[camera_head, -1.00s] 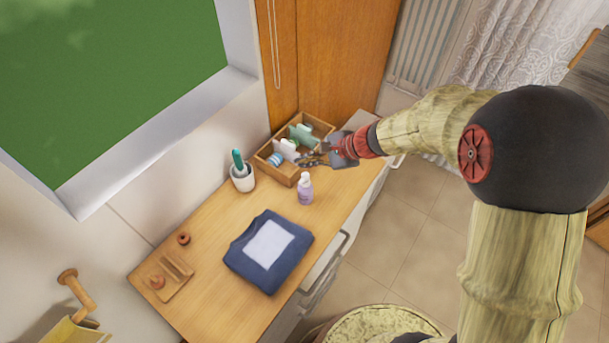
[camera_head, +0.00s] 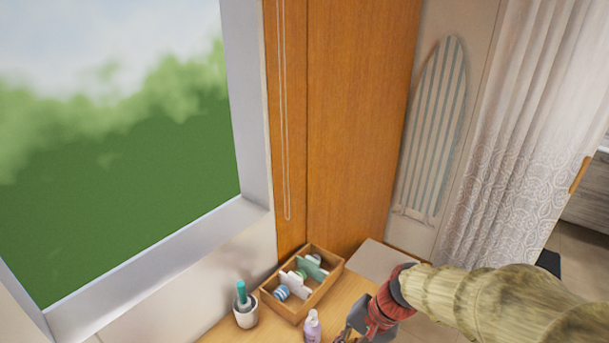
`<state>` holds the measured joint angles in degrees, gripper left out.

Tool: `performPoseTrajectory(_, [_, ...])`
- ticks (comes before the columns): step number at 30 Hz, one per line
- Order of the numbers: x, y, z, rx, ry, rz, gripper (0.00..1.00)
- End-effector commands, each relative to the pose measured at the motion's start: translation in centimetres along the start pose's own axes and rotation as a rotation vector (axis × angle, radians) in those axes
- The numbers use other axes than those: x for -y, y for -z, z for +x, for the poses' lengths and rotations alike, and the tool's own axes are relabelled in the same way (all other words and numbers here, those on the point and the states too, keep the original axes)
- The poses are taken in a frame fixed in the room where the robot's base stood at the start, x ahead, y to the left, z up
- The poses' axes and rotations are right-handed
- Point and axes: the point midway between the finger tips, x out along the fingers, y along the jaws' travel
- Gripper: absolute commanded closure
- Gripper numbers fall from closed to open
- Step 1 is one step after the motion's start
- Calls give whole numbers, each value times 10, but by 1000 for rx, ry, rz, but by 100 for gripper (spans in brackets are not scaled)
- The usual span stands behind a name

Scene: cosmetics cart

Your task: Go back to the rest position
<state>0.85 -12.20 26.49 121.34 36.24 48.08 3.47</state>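My gripper (camera_head: 349,333) is at the bottom of the head view, at the end of my arm. It is above the wooden cart top, right of a purple bottle (camera_head: 312,328) and in front of the wooden divided box (camera_head: 289,308). Its fingertips are partly cut off by the lower frame edge, so I cannot tell whether it is open or shut. No object shows clearly in it.
A window (camera_head: 110,150) is at the left, a wooden panel (camera_head: 355,120) behind, and a curtain (camera_head: 530,130) and ironing board (camera_head: 436,125) at the right.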

Motion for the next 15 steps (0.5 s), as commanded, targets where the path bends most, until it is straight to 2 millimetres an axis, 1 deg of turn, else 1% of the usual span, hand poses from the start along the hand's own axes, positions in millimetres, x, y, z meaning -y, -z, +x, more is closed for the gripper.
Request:
performPoseTrajectory(1, [-16,-11,-15,-40,-47,-101,100])
performPoseTrajectory(3, [-39,-23,-37,-91,-123,-230,100])
performPoseTrajectory(6, [-67,-36,-67,-179,-220,-381,100])
performPoseTrajectory(9, [-90,-45,-94,-278,-301,-495,100])
performPoseTrajectory(12, [-105,-53,-116,-379,-350,-566,100])
performPoseTrajectory(15, [-107,-59,-133,-465,-352,-599,100])
